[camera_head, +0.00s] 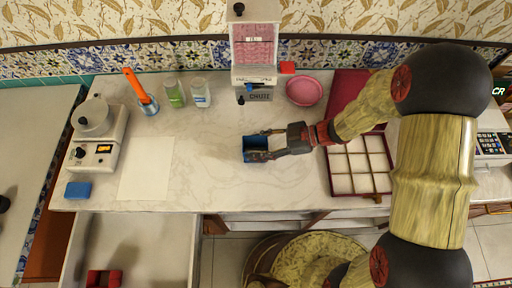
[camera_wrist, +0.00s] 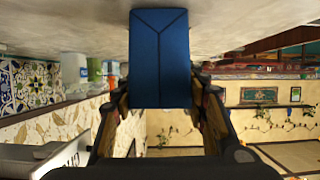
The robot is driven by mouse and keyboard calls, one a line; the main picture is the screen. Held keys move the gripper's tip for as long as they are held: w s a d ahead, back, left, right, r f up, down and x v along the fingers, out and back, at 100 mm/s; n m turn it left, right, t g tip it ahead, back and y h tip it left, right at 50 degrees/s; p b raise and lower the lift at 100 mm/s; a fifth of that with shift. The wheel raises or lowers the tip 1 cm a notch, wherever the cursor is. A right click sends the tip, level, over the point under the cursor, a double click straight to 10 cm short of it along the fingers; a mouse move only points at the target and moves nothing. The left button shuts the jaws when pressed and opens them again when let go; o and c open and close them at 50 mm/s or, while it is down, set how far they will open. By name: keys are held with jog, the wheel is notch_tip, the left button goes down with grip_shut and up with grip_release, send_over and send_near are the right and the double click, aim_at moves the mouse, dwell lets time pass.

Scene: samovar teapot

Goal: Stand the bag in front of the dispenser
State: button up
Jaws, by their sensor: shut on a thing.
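A small blue bag (camera_head: 256,143) is at the middle of the marble counter, below the dispenser in the head view. My gripper (camera_head: 268,144) reaches in from the right and is shut on the bag. In the wrist view the bag (camera_wrist: 160,60) fills the space between the two fingers (camera_wrist: 160,100), with a seam line on its face. The dispenser (camera_head: 254,55) stands at the back of the counter with pink contents behind a clear front. The bag is in line with it, with a gap of counter between. I cannot tell whether the bag touches the counter.
A pink bowl (camera_head: 304,91) is right of the dispenser. An open wooden box with compartments (camera_head: 335,178) lies to the right under my arm. Bottles (camera_head: 175,92), an orange-handled tool (camera_head: 140,89), a white sheet (camera_head: 146,170) and a scale (camera_head: 97,140) are left. An open drawer (camera_head: 130,250) is below.

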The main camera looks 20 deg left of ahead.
jog(key=shift+f, duration=0.15)
jog(key=o, duration=0.9)
jog(key=shift+o, duration=0.3)
jog(key=p+v, duration=0.3)
jog(key=v, duration=0.9)
